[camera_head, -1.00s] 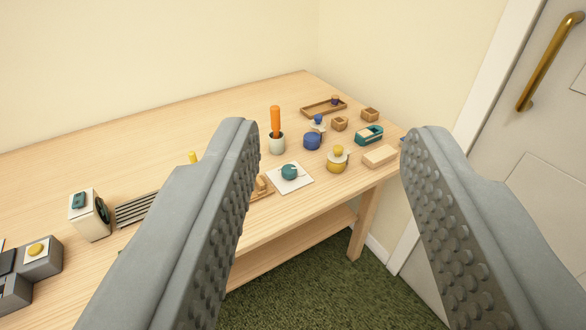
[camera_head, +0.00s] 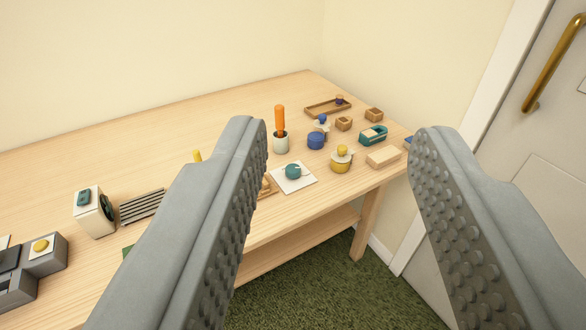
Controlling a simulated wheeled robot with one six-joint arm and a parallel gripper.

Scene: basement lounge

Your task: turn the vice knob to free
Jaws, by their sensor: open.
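A grey blocky device (camera_head: 46,262) stands on the table at the lower left, partly cut off by the frame edge. It looks like the vice. A round yellow knob (camera_head: 41,245) sits on a pale plate on its top; I cannot read any marking or tell its setting. My gripper (camera_head: 340,132) is open and empty, its two grey studded fingers wide apart in front of the table. It is well apart from the knob, which lies to the left of the left finger.
The wooden table (camera_head: 150,140) holds a cream box with a teal top (camera_head: 94,211), a dark slatted rack (camera_head: 141,206), a teal knob on a white plate (camera_head: 293,172), a yellow pot (camera_head: 341,160) and an orange-handled tool in a cup (camera_head: 280,128). A door (camera_head: 520,150) stands right.

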